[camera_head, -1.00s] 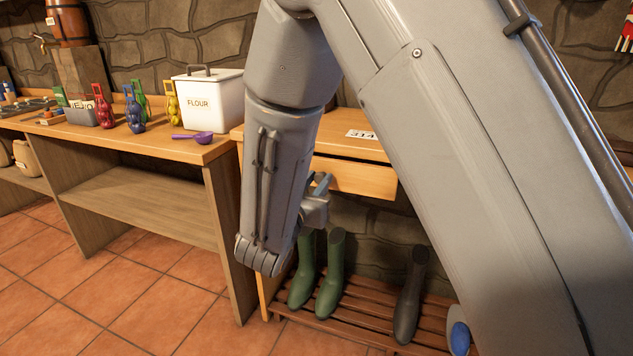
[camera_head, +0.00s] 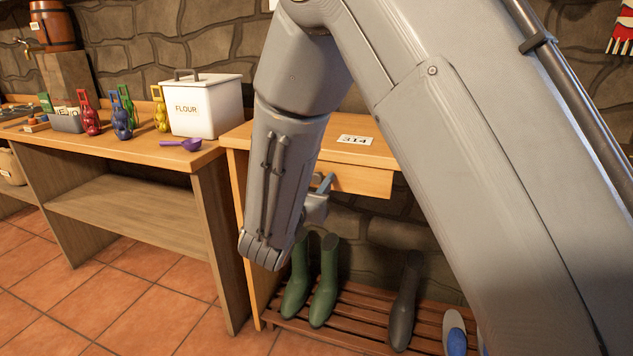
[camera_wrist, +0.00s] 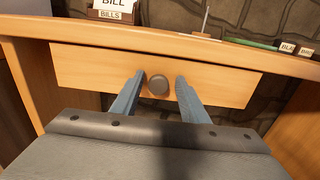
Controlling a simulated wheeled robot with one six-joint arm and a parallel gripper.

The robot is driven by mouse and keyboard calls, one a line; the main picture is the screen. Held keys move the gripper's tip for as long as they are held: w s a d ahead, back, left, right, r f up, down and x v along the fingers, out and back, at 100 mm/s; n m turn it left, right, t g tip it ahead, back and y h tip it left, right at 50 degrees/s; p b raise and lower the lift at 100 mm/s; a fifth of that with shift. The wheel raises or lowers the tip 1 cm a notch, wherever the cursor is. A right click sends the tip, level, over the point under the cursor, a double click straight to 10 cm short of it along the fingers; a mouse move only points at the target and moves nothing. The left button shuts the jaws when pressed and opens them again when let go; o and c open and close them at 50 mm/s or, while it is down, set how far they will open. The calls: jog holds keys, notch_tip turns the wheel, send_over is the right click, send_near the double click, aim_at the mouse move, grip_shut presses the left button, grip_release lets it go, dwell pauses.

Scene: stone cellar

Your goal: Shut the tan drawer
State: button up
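The tan drawer (camera_head: 362,181) is set under the top of a light wooden desk. In the wrist view its plain front (camera_wrist: 90,70) lies just below the desk edge, with a round dark knob (camera_wrist: 158,86) in the middle. No drawer inside shows, and I cannot tell how far out the front stands. My gripper (camera_wrist: 158,92) faces the front, its two blue-grey fingers apart, one on each side of the knob. They show a gap to the knob; contact with the front is unclear. In the head view my arm hides much of the drawer, and my gripper (camera_head: 322,188) shows only partly.
Green boots (camera_head: 323,283) and a dark boot (camera_head: 407,300) stand on a slatted rack (camera_head: 345,322) below. A neighbouring bench (camera_head: 130,150) at left carries a flour box (camera_head: 206,108) and a purple scoop (camera_head: 182,145). Tiled floor at the lower left is clear.

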jog(key=shift+s+a, duration=0.1)
jog(key=shift+a, duration=0.05)
jog(key=shift+s+a, duration=0.2)
jog(key=shift+s, duration=0.3)
jog(key=v, duration=0.6)
jog(key=shift+s+p, duration=0.35)
